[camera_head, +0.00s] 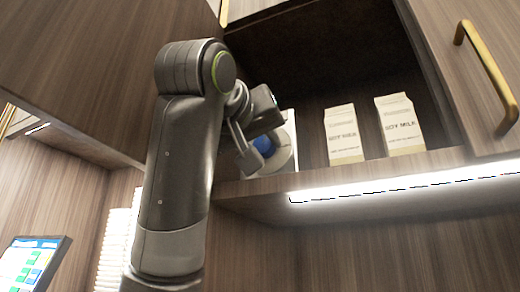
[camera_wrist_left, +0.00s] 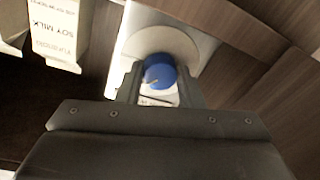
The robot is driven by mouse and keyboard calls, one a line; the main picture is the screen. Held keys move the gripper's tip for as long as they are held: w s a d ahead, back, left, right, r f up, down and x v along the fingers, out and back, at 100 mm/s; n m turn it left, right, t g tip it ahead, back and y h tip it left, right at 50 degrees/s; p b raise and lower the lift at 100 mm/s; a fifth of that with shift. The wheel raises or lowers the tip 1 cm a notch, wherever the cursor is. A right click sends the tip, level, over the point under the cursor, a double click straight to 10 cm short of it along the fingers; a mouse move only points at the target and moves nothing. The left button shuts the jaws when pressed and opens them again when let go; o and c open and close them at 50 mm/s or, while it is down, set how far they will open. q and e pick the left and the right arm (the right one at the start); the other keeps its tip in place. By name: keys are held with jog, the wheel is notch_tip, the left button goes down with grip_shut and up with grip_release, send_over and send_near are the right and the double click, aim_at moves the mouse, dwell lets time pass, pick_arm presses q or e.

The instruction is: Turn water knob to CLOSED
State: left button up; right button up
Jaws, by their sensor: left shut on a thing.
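The water knob is a blue round knob (camera_head: 264,145) on a pale round plate inside the open cabinet. In the left wrist view the knob (camera_wrist_left: 160,71) sits between my two fingers, in front of a white panel (camera_wrist_left: 185,22). My left gripper (camera_head: 252,150) is shut on the knob, and the arm hides part of the panel in the head view. A small pale line shows on the knob's face. Any lettering near it is too small to read. My right gripper is not in view.
Two soy milk cartons (camera_head: 343,134) (camera_head: 400,125) stand on the shelf right of the knob. A lit strip (camera_head: 400,188) runs under the shelf edge. A wooden door with a brass handle (camera_head: 487,77) is at right. A screen (camera_head: 32,264) is at lower left.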

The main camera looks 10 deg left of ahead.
pick_arm(q)
jog(key=m+b, duration=0.1)
jog(key=m, duration=0.5)
jog(key=shift+a+f+h+b, duration=0.1)
jog(key=shift+h+b, duration=0.2)
jog(key=shift+h, duration=0.1)
jog(key=shift+m+h, duration=0.3)
jog(key=shift+m, duration=2.2)
jog(key=o, duration=1)
jog(key=shift+c, duration=0.2)
